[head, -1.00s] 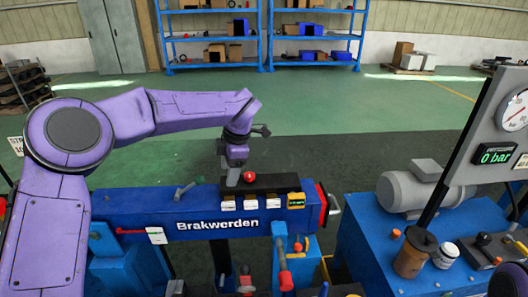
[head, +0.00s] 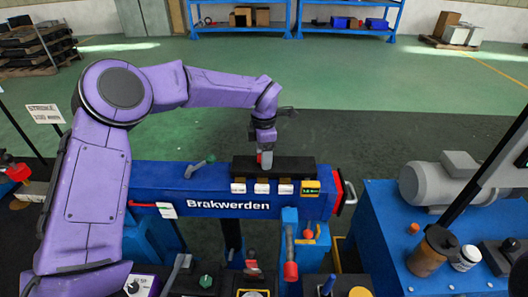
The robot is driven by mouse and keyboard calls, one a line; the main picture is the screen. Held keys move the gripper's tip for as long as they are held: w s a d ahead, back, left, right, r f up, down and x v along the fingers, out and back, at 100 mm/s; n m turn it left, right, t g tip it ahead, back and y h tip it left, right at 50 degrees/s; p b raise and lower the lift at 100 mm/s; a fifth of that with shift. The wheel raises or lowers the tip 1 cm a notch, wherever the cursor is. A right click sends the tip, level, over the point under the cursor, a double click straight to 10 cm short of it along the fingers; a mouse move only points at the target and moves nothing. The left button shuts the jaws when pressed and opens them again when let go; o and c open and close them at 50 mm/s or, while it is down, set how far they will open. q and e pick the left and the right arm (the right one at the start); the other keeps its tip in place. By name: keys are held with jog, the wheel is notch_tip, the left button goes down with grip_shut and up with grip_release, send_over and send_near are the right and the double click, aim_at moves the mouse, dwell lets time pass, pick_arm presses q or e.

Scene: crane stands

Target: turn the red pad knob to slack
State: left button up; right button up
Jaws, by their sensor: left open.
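The red pad knob (head: 260,159) sits on the black block (head: 300,166) on top of the blue beam marked "Brakwerden" (head: 228,205). My left gripper (head: 264,157) points down right at the knob, with its fingers open. The fingers cover part of the knob, and I cannot tell whether they touch it. White labels (head: 261,188) and a yellow display (head: 311,187) line the front of the black block; the display is too small to read surely. My right gripper is not in view.
A red-handled lever (head: 290,270) stands in front. On the right, a blue bench (head: 385,215) carries a grey motor (head: 440,181) and a brown jar (head: 432,252).

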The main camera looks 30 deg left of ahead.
pick_arm(q)
jog(key=shift+s+r, duration=0.2)
jog(key=shift+s, duration=0.15)
jog(key=shift+f, duration=0.1)
jog(key=c, duration=1.1)
jog(key=shift+o, duration=0.2)
